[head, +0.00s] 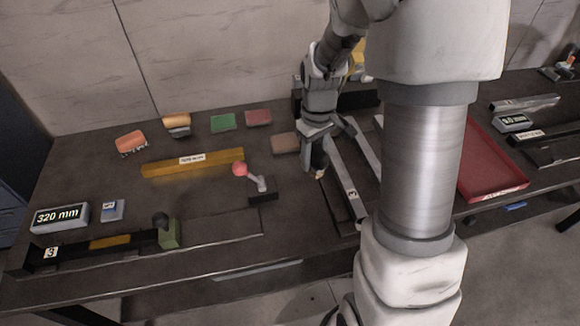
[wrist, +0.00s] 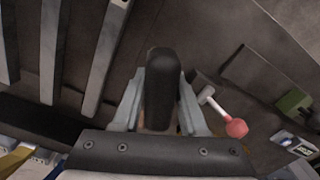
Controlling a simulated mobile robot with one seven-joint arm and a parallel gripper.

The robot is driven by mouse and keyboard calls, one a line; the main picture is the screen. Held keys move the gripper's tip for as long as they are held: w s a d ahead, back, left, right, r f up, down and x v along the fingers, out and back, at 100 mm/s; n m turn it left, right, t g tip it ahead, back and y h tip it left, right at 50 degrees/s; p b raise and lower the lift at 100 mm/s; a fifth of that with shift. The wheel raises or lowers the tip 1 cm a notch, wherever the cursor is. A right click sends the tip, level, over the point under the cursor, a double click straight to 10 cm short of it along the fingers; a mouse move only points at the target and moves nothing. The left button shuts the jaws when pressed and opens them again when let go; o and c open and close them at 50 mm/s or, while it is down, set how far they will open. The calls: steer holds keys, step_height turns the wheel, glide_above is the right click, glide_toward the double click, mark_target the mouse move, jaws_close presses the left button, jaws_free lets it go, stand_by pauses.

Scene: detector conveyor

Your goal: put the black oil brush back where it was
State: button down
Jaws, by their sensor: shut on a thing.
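My gripper (head: 323,138) is above the dark worktop, right of the pink-knobbed lever in the head view. It is shut on the black oil brush (head: 319,160), which hangs below the fingers with a small tan tip at its lower end. In the wrist view, the brush (wrist: 162,92) appears as a rounded black body between the two grey fingers. Whether its tip touches the worktop cannot be told. My arm hides part of the table behind and to the right.
The lever's pink knob (head: 240,169) is near, left of my gripper. A brown block (head: 285,143) lies close by; green (head: 222,122) and maroon (head: 258,117) blocks lie farther back. Grey rails (head: 345,180) lie just right. A yellow bar (head: 215,160) and red tray (head: 492,160) are on the worktop.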

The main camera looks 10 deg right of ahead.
steer(key=w+a+f, duration=0.1)
steer(key=w, duration=0.1)
steer(key=w+a+f, duration=0.1)
steer(key=w+f, duration=0.1)
steer(key=w, duration=0.1)
steer(key=w+a+f, duration=0.1)
steer(key=w+f, duration=0.1)
steer(key=w, duration=0.1)
steer(key=shift+w+a+f, duration=0.2)
steer(key=shift+a+f, duration=0.05)
steer(key=shift+a, duration=0.05)
steer(key=shift+f, duration=2.3)
steer(key=shift+c, duration=2.2)
jaws_free()
steer(key=shift+r, duration=0.1)
steer(key=shift+r, duration=0.15)
step_height(320, 180, up, 12)
steer(key=s+r+m+t, duration=0.2)
steer(key=s+r, duration=0.8)
steer(key=r, duration=0.4)
steer(key=s+r+m+t, duration=0.2)
steer(key=s+r+t, duration=0.1)
steer(key=s, duration=1.2)
steer(key=shift+s+r+m+t+p, duration=0.2)
steer(key=shift+r+m+t+p, duration=0.15)
steer(key=shift+r, duration=0.35)
